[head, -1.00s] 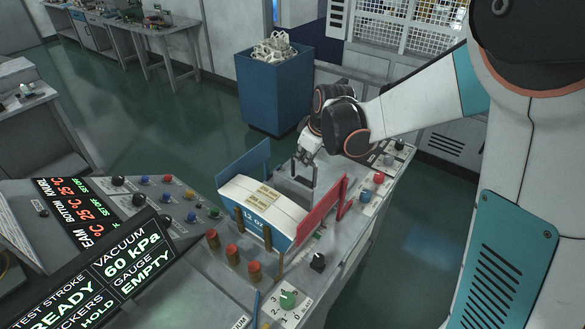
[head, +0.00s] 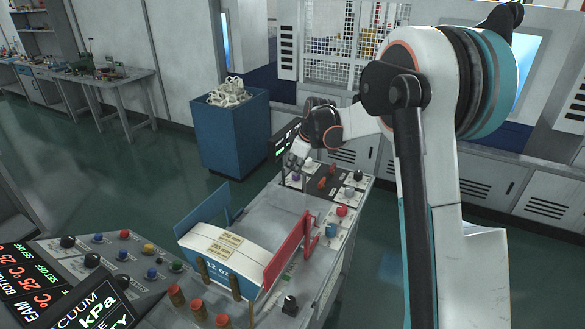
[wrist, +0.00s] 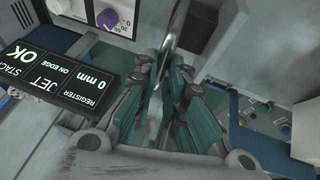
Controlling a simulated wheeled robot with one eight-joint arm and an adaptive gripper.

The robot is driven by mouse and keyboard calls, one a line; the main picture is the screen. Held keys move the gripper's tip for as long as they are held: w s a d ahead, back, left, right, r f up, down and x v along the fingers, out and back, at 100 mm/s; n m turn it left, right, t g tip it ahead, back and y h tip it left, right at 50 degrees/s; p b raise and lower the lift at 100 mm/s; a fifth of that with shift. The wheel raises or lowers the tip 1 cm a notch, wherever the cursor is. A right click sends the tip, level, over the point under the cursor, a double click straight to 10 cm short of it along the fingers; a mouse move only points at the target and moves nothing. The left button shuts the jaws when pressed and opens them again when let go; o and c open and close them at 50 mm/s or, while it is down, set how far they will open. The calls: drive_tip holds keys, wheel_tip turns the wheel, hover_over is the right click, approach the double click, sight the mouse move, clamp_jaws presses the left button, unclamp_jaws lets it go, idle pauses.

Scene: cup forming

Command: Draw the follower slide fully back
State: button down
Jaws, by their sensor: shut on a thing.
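My gripper (head: 298,164) is at the far end of the magazine bed, beyond the blue and red side plates. In the wrist view my gripper (wrist: 165,85) has its teal-padded fingers closed around a thin grey metal bar (wrist: 178,32), which looks like the follower slide's handle. In the head view the follower is small and largely hidden by my gripper. The white stack of blanks (head: 224,245), marked 12 oz, lies between the blue side plate (head: 207,206) and the red side plate (head: 288,250), well in front of my gripper.
A small display (wrist: 75,85) reading 0 mm and OK stands close beside my gripper. A purple knob (wrist: 107,19) is near it. Buttons and red levers (head: 326,180) line the right side. The bed (head: 262,212) between stack and gripper is bare.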

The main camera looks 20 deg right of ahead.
drive_tip(key=shift+w+d+r, duration=0.1)
drive_tip(key=shift+w+d, duration=0.05)
drive_tip(key=c, duration=1.9)
unclamp_jaws()
drive_tip(key=shift+o, duration=1.2)
drive_tip(key=shift+w+d, duration=0.1)
drive_tip(key=shift+d, duration=0.05)
drive_tip(key=v, duration=1.2)
